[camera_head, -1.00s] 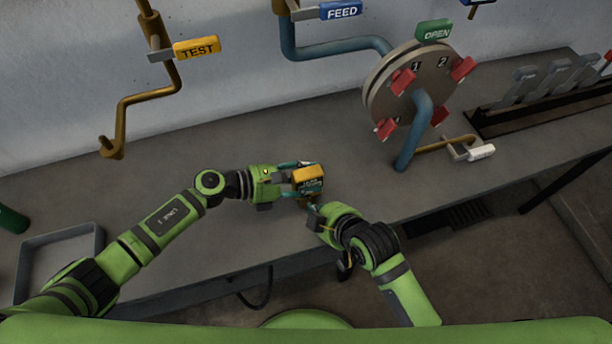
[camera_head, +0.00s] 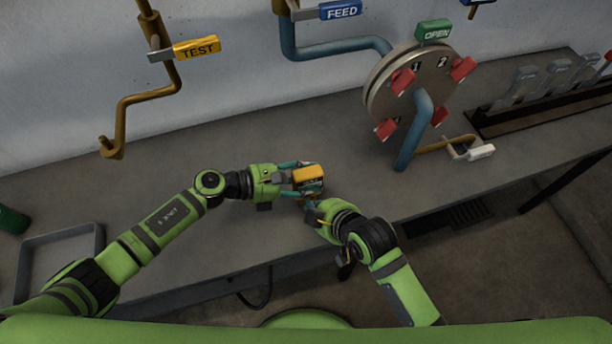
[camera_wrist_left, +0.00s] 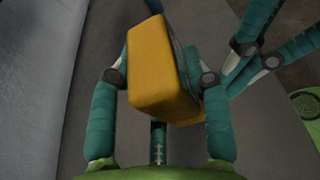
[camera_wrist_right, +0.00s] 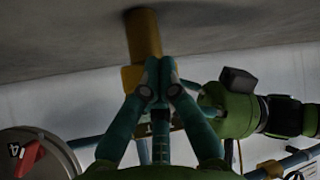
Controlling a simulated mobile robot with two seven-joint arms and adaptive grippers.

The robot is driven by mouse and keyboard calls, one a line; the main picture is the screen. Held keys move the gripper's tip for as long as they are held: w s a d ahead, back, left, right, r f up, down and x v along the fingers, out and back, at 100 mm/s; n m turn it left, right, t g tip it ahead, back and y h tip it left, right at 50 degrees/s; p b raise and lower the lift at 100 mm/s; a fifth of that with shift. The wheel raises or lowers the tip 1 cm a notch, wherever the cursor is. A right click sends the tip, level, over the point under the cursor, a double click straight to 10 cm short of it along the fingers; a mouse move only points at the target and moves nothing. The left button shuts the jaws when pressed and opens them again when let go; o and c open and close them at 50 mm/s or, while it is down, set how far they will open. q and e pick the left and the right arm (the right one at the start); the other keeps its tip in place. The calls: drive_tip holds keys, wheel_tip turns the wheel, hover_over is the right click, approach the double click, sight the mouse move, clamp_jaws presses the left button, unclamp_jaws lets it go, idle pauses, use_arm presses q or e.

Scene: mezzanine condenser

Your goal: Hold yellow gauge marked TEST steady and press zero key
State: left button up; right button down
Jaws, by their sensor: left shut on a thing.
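The yellow gauge (camera_head: 309,174) is a boxy yellow body with a dark face towards me, above the bench front. Its lettering is too small to read. My left gripper (camera_head: 294,180) is shut on it from the left; the yellow body (camera_wrist_left: 160,75) sits between the fingers in the left wrist view. The zero key cannot be made out. My right gripper (camera_head: 308,205) is just in front of and below the gauge face. In the right wrist view its fingertips (camera_wrist_right: 163,72) are together, with nothing seen between them. I cannot tell whether they touch the gauge.
A yellow TEST tag (camera_head: 197,48) hangs on a brass wall pipe. A round flange (camera_head: 425,80) with red tags and a blue pipe (camera_head: 408,150) stand right of the gauge. A grey tray (camera_head: 62,240) lies at left. The bench (camera_head: 200,145) is otherwise clear around the grippers.

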drive_tip(key=shift+w, duration=0.2)
drive_tip(key=shift+s, duration=0.1)
drive_tip(key=shift+s+d, duration=0.15)
drive_tip(key=shift+s, duration=0.4)
idle(0.3)
drive_tip(key=s+d, duration=0.2)
drive_tip(key=s, duration=0.3)
drive_tip(key=shift+s, duration=0.35)
drive_tip(key=shift+a, duration=0.1)
use_arm(q)
drive_tip(key=o, duration=1.5)
